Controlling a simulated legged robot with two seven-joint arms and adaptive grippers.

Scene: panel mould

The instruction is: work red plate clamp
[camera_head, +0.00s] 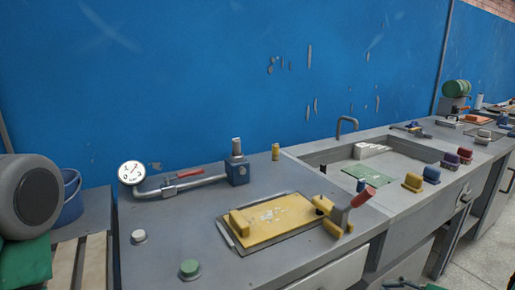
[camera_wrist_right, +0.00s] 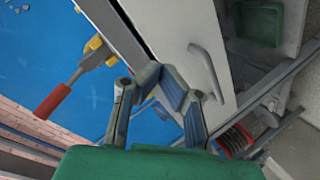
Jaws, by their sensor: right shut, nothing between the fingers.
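The red plate clamp has a red handle (camera_head: 363,197) tilted up to the right above its yellow base (camera_head: 333,229). It stands at the right end of a yellow plate (camera_head: 270,223) in a shallow frame on the grey bench. In the right wrist view the red handle (camera_wrist_right: 52,102) is at the left, with a metal lever running to a yellow part (camera_wrist_right: 93,52). My right gripper (camera_head: 403,284) shows only partly at the bottom edge, in front of and below the bench top. Its blue-grey fingers (camera_wrist_right: 162,88) are shut and empty, apart from the clamp. My left gripper is out of view.
A bent pipe with a dial (camera_head: 131,173) and a red lever (camera_head: 190,172) lies behind the plate. A green knob (camera_head: 190,268) and a white knob (camera_head: 139,236) are at the left. A sink (camera_head: 322,156) and several coloured blocks are to the right. A cabinet handle (camera_wrist_right: 207,70) is near my right fingers.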

